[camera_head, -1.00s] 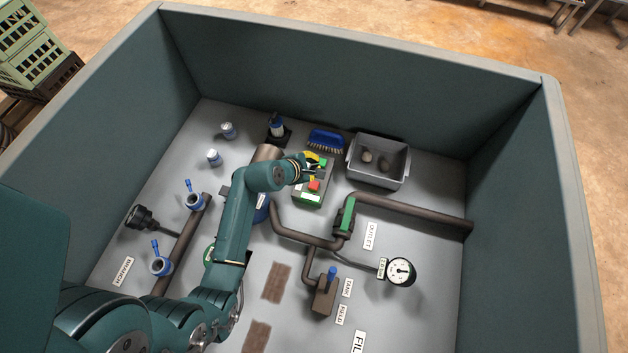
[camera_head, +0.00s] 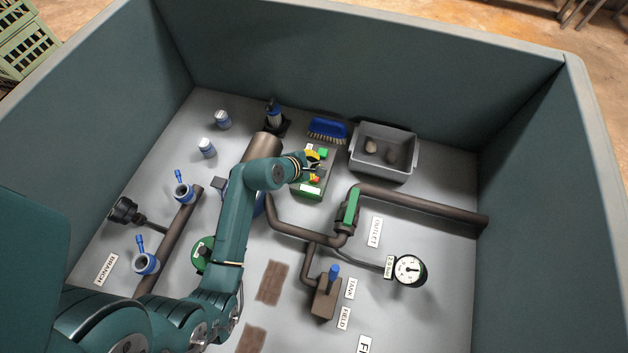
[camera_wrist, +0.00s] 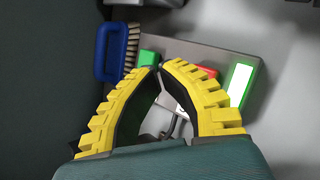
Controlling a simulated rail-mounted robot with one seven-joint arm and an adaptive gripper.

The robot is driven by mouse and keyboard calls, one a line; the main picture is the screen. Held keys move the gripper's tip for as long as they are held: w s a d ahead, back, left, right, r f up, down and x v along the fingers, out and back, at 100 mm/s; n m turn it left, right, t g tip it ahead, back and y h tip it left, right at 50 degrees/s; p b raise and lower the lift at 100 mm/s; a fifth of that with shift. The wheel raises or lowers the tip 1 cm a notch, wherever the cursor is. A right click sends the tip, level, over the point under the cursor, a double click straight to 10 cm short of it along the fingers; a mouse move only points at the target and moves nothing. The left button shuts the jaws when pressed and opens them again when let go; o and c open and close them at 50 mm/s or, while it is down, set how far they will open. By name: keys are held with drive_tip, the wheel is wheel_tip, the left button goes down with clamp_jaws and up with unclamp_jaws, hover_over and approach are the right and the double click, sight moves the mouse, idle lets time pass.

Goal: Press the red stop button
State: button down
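The control box (camera_head: 309,191) stands on the panel floor toward the back. Its red stop button (camera_head: 315,179) shows only in part beneath my gripper (camera_head: 320,168). In the wrist view, the red button (camera_wrist: 206,72) peeks out behind the right yellow finger. A green button (camera_head: 322,153) is at the box's far end; it also shows in the wrist view (camera_wrist: 148,58), near the fingertips. My gripper (camera_wrist: 160,66) has its yellow fingertips together with nothing visible held between them. The tips appear between the green and red buttons; whether they touch the box I cannot tell.
A blue brush (camera_head: 327,130) and a grey bin (camera_head: 384,175) with brown lumps lie behind and right of the box. A dark pipe (camera_head: 420,201) with a green-handled valve (camera_head: 351,207) runs to the right. A bright green-and-white display (camera_wrist: 240,83) is on the box.

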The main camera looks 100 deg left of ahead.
drive_tip(key=shift+f, duration=1.5)
drive_tip(key=shift+f, duration=0.45)
drive_tip(key=shift+f, duration=0.6)
idle(0.6)
drive_tip(key=shift+r, duration=0.15)
drive_tip(key=shift+r+p, duration=0.95)
drive_tip(key=shift+p, duration=0.25)
wheel_tip(320, 180, up, 5)
drive_tip(key=p, duration=0.6)
drive_tip(key=shift+r, duration=0.1)
